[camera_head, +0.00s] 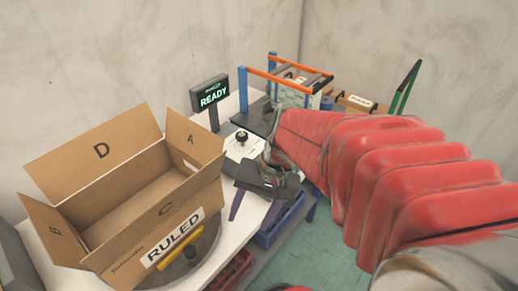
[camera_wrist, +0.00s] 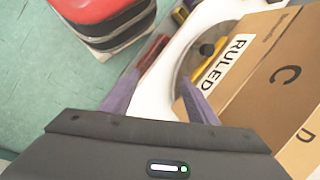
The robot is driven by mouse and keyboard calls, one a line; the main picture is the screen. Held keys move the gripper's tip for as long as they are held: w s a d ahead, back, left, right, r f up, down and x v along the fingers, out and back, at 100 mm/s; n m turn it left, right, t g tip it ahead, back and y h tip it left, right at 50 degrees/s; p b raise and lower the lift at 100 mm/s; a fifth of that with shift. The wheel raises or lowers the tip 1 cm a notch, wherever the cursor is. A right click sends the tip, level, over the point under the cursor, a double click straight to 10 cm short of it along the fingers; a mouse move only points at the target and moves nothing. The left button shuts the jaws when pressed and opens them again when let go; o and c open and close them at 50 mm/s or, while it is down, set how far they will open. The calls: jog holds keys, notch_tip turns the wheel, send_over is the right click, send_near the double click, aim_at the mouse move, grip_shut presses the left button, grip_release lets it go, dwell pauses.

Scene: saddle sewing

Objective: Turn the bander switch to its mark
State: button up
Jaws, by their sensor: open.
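A round black knob (camera_head: 241,137), which looks like the bander switch, sits on a pale panel (camera_head: 236,152) beyond my gripper in the head view. Its mark and exact pointing direction are too small to read. A dark display (camera_head: 213,95) behind it reads READY in green. My gripper (camera_head: 253,208) is in front of and below the knob, apart from it, over the table's right edge. Its two purple fingers are spread and empty. The wrist view also shows the open fingers (camera_wrist: 157,100), with the knob out of sight.
An open cardboard box (camera_head: 132,190) labelled RULED stands on a round turntable at the left, beside a yellow bar (camera_head: 180,247). A frame with orange rails (camera_head: 285,82) stands behind my arm. Blue bins (camera_head: 278,222) sit below the table edge. Green floor lies right.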

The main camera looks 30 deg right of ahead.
jog(key=s+d+f+m+t, duration=0.1)
jog(key=d+f+m+t, duration=0.4)
jog(key=d+m, duration=0.3)
jog(key=s+d+f+m+t+y, duration=0.1)
jog(key=d+f+m+t, duration=0.4)
jog(key=d+m, duration=0.3)
jog(key=s+d+f+m+t+y, duration=0.1)
jog(key=d+f+m+t, duration=0.4)
jog(key=d+m, duration=0.4)
jog(key=shift+s+d+t, duration=0.2)
jog(key=shift+d+t, duration=0.3)
jog(key=shift+d, duration=0.7)
jog(key=shift+f, duration=0.1)
jog(key=shift+y, duration=0.3)
jog(key=shift+x, duration=6.95)
